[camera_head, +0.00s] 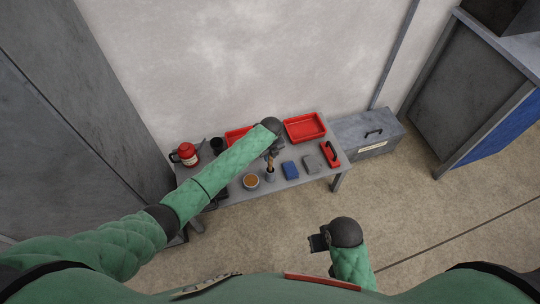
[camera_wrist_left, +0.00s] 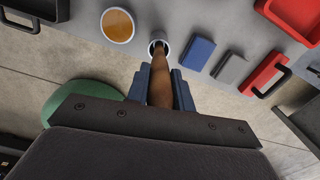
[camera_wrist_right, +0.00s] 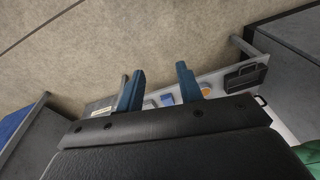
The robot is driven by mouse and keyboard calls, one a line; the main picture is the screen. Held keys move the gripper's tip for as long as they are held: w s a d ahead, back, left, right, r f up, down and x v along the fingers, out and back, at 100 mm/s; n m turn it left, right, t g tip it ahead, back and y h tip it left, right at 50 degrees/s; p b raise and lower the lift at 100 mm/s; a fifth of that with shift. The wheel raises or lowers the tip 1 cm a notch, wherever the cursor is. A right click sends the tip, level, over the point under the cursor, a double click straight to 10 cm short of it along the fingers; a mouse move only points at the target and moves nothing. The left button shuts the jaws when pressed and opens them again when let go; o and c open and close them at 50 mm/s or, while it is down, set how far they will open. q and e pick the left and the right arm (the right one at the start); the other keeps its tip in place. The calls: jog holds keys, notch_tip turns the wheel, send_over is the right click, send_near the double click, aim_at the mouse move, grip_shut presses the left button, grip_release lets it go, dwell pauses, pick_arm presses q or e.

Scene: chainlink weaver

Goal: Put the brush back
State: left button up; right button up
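The brush (camera_wrist_left: 160,82) has a brown wooden handle and a dark lower end. My left gripper (camera_wrist_left: 161,88) is shut on its handle, with a blue finger on either side. The brush's lower end overlaps the mouth of a small grey cup (camera_wrist_left: 155,38); I cannot tell how deep it sits. In the head view, the brush (camera_head: 270,161) stands about upright over the grey cup (camera_head: 270,177), and the left gripper is partly hidden by my arm. My right gripper (camera_wrist_right: 160,90) is open and empty, away from the table, over the floor.

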pick_arm(q)
jog(key=o, duration=0.4)
jog(key=shift+f, duration=0.2)
jog(key=shift+o, duration=0.2)
jog(key=shift+r, duration=0.1)
